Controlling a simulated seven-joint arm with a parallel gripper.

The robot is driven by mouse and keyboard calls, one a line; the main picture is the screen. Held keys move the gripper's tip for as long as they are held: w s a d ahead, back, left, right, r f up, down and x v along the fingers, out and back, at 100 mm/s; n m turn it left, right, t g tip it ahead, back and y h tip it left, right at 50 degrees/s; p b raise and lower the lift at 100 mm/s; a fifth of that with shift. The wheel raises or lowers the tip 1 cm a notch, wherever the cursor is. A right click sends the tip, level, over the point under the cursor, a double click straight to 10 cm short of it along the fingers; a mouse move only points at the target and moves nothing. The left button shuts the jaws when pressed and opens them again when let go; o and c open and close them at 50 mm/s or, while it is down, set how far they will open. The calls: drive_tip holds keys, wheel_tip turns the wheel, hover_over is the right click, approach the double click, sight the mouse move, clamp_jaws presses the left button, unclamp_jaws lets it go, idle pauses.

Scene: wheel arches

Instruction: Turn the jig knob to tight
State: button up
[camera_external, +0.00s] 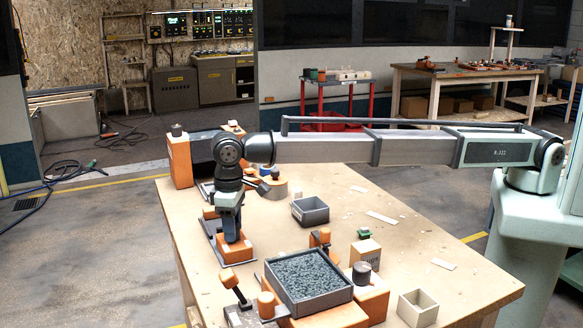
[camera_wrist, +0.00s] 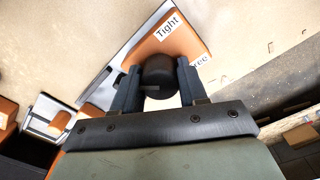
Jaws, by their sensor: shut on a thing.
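The jig knob (camera_wrist: 159,72) is a dark round knob on an orange plate (camera_wrist: 187,42). In the wrist view it sits between the two fingers of my gripper (camera_wrist: 157,84), which is shut on it. A white label reading "Tight" (camera_wrist: 168,27) lies on the plate above the knob. A second label (camera_wrist: 200,61), partly hidden, ends in "ree" at the right. In the external view my gripper (camera_external: 231,238) points down at the orange jig (camera_external: 236,252) on the left part of the table, and hides the knob. I cannot tell which label the knob points to.
The wooden table (camera_external: 400,247) holds a tray of grey pellets (camera_external: 345,290), an empty grey bin (camera_external: 310,211), a small light box (camera_external: 417,307) and an orange clamp (camera_external: 236,285) near the jig. A tall orange block (camera_external: 180,162) stands behind my wrist. The table's right side is mostly clear.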

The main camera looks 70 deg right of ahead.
drive_tip(key=m, duration=0.4)
drive_tip(key=shift+m, duration=0.3)
drive_tip(key=m, duration=0.4)
drive_tip(key=shift+a+m, duration=0.1)
drive_tip(key=shift+m, duration=0.2)
drive_tip(key=m, duration=0.4)
drive_tip(key=shift+w, duration=0.1)
drive_tip(key=shift+m, duration=2.5)
drive_tip(key=o, duration=1.1)
drive_tip(key=shift+c, duration=0.2)
wheel_tip(320, 180, up, 14)
drive_tip(key=shift+w, duration=0.2)
